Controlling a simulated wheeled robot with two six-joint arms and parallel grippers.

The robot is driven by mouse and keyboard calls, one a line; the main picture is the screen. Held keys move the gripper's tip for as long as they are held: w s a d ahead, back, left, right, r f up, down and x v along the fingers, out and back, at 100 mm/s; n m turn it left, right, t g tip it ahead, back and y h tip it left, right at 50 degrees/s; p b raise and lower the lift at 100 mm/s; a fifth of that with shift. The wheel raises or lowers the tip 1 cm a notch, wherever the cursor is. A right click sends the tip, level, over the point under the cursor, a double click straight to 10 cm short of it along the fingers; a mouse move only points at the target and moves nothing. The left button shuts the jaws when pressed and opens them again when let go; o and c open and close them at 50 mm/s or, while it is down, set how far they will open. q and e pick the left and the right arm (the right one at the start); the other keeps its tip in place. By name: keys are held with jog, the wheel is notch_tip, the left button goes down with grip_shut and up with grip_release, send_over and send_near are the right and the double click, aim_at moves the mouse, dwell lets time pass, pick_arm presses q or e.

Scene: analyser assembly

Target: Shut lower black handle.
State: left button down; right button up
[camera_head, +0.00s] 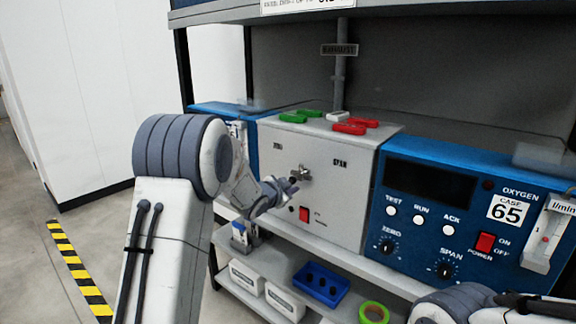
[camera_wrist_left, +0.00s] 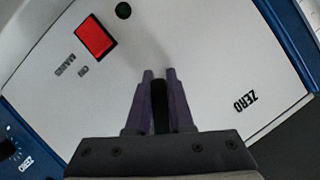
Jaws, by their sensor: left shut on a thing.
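The grey analyser box (camera_head: 335,200) stands on the shelf, with a small metal valve fitting (camera_head: 304,173) on its front. My left gripper (camera_head: 291,186) is at this fitting, in front of the panel. In the left wrist view the left gripper's two purple-grey fingers (camera_wrist_left: 159,78) are close together, shut on a narrow black handle (camera_wrist_left: 159,98). The handle's far end and its joint with the valve are hidden by the fingers. Part of my right arm shows at the lower right, but its gripper does not.
A red switch (camera_wrist_left: 96,40) and a dark round indicator (camera_wrist_left: 123,10) are on the same panel. The blue oxygen analyser (camera_head: 455,215) stands to the right. A blue tray (camera_head: 321,284) and green tape (camera_head: 373,312) lie on the lower shelf. Red blocks (camera_head: 350,127) lie on top.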

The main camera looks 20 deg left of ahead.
pick_arm(q)
jog(key=n+p, duration=0.1)
jog(key=p, duration=0.1)
jog(key=d+n+g+h+p, duration=0.1)
jog(key=p, duration=0.2)
jog(key=d+n+p, duration=0.1)
jog(key=p, duration=0.2)
jog(key=shift+s+f+h, duration=0.25)
jog(key=shift+s+h, duration=0.15)
jog(key=shift+s+d+f+n+g+h+p, duration=0.15)
jog(key=shift+d+n+h+p, duration=0.1)
jog(key=shift+n+p, duration=0.35)
jog(key=shift+d+f+n+g+h+p, duration=0.15)
jog(key=shift+n+h+p, duration=0.15)
jog(key=shift+p, duration=0.5)
jog(key=c, duration=0.8)
grip_release()
send_near(305, 193)
jog(key=v, duration=0.4)
jog(key=shift+s+b, duration=0.15)
jog(key=shift+b, duration=0.15)
